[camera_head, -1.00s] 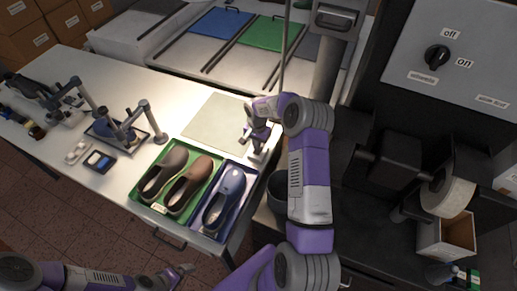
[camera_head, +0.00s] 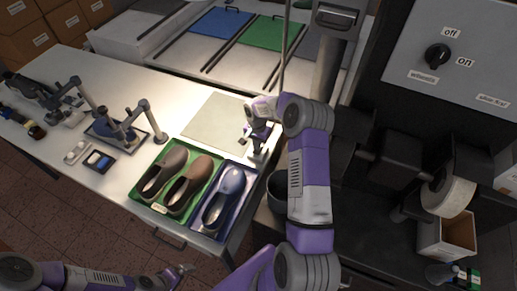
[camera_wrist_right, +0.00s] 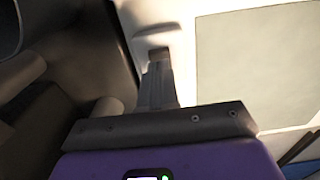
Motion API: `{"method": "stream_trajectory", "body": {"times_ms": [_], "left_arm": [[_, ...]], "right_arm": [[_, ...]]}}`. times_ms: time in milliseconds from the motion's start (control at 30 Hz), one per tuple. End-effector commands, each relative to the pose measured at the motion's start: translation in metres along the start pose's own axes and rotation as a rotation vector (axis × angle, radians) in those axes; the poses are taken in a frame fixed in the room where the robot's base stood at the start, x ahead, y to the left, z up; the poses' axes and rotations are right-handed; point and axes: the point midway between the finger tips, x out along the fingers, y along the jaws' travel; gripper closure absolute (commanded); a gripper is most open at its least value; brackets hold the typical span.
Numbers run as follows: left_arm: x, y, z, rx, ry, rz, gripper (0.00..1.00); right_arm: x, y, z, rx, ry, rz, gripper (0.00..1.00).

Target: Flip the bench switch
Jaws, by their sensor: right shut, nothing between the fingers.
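The switch is a black rotary knob (camera_head: 437,57) on a grey panel at the upper right of the head view. The label "off" sits above it and "on" to its right. I cannot tell for sure which label the knob points at. My right gripper (camera_head: 257,154) points down over the white bench by the corner of the pale mat, well left of and apart from the knob. In the right wrist view its fingers (camera_wrist_right: 159,80) are shut and empty. My left gripper (camera_head: 187,269) is at the bottom left, in front of the bench, too small to read.
A green tray (camera_head: 139,199) with two brown shoes and a blue tray (camera_head: 236,222) with a blue shoe lie near the right gripper. The pale mat (camera_head: 214,122) is bare. Black machinery (camera_head: 385,160) and an open box (camera_head: 446,237) stand below the panel.

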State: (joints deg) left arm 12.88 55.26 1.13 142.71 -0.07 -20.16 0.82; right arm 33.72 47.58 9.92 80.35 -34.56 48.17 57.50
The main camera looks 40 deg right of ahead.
Motion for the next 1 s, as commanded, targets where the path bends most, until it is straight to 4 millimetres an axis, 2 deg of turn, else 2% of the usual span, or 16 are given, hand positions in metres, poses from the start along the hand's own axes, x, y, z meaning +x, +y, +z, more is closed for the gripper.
{"method": "stream_trajectory", "body": {"times_ms": [1000], "left_arm": [[0.013,-0.005,-0.001,0.000,0.000,0.000,0.00]], "right_arm": [[0.016,0.000,0.000,0.000,-0.001,0.000,1.00]]}}
